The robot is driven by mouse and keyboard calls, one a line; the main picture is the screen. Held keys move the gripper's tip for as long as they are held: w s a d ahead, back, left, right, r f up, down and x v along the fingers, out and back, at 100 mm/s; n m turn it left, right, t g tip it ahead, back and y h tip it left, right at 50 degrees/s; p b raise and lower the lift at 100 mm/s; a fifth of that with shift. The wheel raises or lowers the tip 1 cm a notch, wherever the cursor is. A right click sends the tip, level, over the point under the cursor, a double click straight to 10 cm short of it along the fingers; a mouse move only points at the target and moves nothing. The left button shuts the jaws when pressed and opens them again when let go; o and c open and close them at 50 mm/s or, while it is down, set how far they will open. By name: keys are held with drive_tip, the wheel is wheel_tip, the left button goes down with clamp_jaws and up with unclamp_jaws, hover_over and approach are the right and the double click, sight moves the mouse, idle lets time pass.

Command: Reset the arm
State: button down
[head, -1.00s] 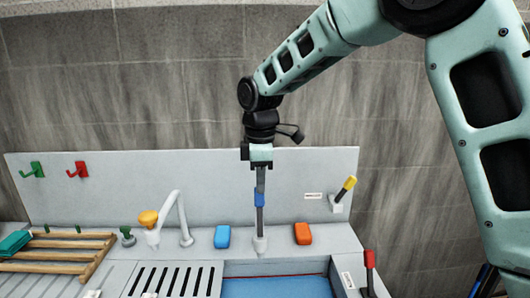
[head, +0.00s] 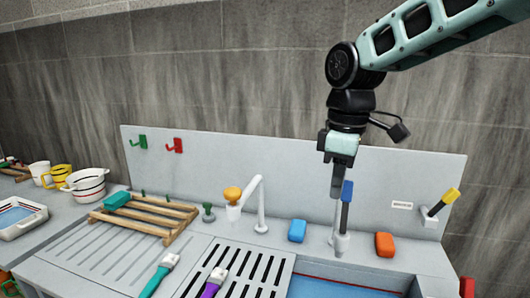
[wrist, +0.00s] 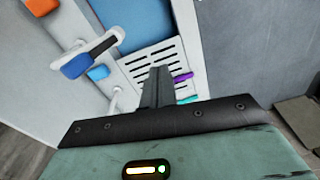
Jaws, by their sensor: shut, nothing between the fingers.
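My gripper (head: 336,194) is shut and empty, pointing down in front of the back panel. In the head view its fingertips overlap the left side of the blue-tipped lever (head: 346,192). In the wrist view the shut fingers (wrist: 158,82) are in the middle, and the lever's blue handle (wrist: 76,66) is clearly apart from them, to the left. My arm reaches in from the upper right, bent at the wrist.
The blue basin (head: 340,289) is in front. A wooden rack (head: 150,219) and a pot (head: 88,184) are left.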

drive_tip(key=s+f+m+b, duration=0.2)
drive_tip(key=s+f, duration=0.6)
drive_tip(key=s, duration=0.4)
drive_tip(key=s+f+m+b, duration=0.2)
drive_tip(key=s+f+m, duration=0.1)
drive_tip(key=s+f, duration=0.6)
drive_tip(key=s, duration=0.3)
drive_tip(key=shift+a+b, duration=0.25)
drive_tip(key=shift+b, duration=0.15)
drive_tip(key=shift+w, duration=0.1)
